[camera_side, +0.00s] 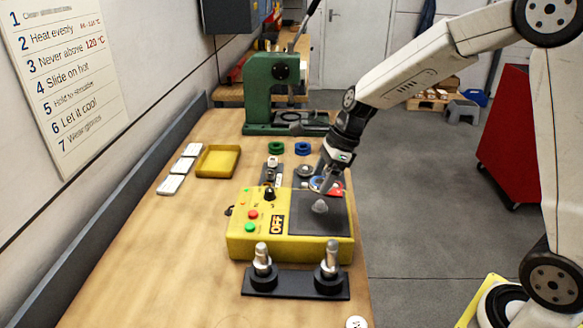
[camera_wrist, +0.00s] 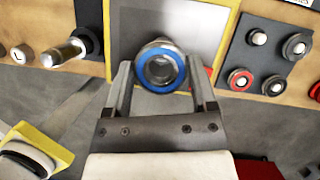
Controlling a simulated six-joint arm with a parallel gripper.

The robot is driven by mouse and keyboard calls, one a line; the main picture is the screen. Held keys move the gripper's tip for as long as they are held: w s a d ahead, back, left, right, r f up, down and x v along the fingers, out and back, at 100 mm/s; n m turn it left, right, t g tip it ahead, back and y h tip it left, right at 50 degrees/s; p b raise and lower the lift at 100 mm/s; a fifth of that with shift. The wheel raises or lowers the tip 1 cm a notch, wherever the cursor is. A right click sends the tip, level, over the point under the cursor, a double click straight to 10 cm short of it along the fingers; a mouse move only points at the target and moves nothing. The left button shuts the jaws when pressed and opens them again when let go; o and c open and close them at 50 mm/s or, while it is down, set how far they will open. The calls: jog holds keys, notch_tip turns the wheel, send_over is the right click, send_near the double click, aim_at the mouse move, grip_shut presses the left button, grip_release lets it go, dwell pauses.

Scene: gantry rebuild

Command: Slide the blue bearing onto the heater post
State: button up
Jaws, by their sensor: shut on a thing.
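The blue bearing (camera_wrist: 144,82), a metal ring with a blue outer band, is between my gripper's (camera_wrist: 160,80) two fingers, which are shut on it. In the side view my gripper (camera_side: 322,180) reaches down from the right, with the blue bearing (camera_side: 314,184) at its tips near the far edge of the heater. The heater (camera_side: 243,244) is a yellow box with an OFF display and a dark top plate. In the wrist view the bearing largely hides the post.
A black base (camera_side: 297,284) with two upright shafts stands in front of the heater. Behind it are a dark rack with several bearings (camera_wrist: 270,60), a green ring (camera_side: 276,148) and another blue ring (camera_side: 303,148). A green press (camera_side: 262,92) and yellow tray (camera_side: 218,161) stand farther back.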

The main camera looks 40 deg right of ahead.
aim_at(322, 201)
jog(key=shift+f, duration=2.9)
jog(key=o, duration=1.3)
jog(key=shift+c, duration=0.2)
jog(key=shift+r, duration=0.15)
jog(key=v, duration=0.7)
jog(key=shift+d+r, duration=0.15)
jog(key=shift+r, duration=0.1)
jog(key=shift+s+f, duration=0.1)
jog(key=shift+s, duration=0.1)
